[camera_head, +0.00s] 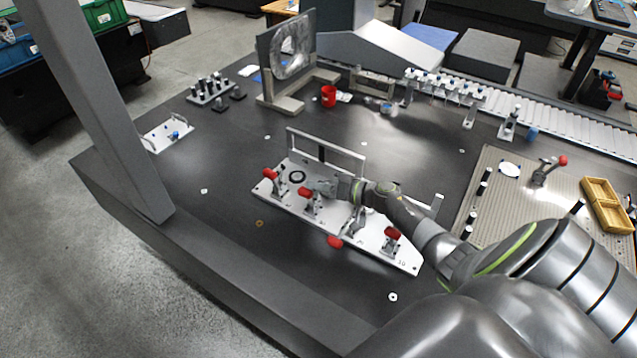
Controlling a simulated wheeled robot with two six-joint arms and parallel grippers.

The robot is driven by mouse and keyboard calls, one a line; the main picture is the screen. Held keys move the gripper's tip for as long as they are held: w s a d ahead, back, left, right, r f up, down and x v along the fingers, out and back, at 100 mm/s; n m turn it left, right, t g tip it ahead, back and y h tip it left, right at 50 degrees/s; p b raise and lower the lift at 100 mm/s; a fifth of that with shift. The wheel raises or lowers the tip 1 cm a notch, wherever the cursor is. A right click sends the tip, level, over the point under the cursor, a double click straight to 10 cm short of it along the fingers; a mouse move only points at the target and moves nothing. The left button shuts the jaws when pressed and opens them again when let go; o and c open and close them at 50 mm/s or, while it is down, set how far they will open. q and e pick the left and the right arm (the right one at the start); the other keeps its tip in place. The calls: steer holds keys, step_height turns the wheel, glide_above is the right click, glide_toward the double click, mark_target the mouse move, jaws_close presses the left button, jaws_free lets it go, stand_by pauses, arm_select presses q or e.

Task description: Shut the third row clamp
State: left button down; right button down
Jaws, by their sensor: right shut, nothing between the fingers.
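A white fixture plate (333,222) lies on the dark table with a row of red-handled toggle clamps. Counted from the left, the first clamp (270,174), second clamp (305,194) and the far-right clamp (391,234) have their red handles raised. The third clamp (335,242) has its red handle swung down, out past the plate's front edge. My right gripper (316,186) is shut and empty, over the plate just behind the second clamp. My right wrist and forearm pass over the plate behind the third clamp. My left gripper is not in view.
A grey upright frame (328,146) stands at the plate's back edge. A beige ribbed mat (500,208) with a red-knobbed lever and a yellow tray (606,202) lies to the right. The table left of the plate is mostly clear.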

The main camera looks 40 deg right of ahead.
mark_target(308, 197)
steer(key=shift+s+a+f+n+h+p, duration=0.25)
steer(key=shift+a+n+p, duration=0.2)
steer(key=shift+a+p, duration=0.3)
steer(key=shift+s+a+f+n+h+p, duration=0.2)
steer(key=shift+s+a+n+p, duration=0.25)
steer(key=shift+p, duration=0.5)
steer(key=shift+s+a+f+n+h+p, duration=0.2)
steer(key=shift+a+n+p, duration=0.2)
steer(key=shift+a+p, duration=0.4)
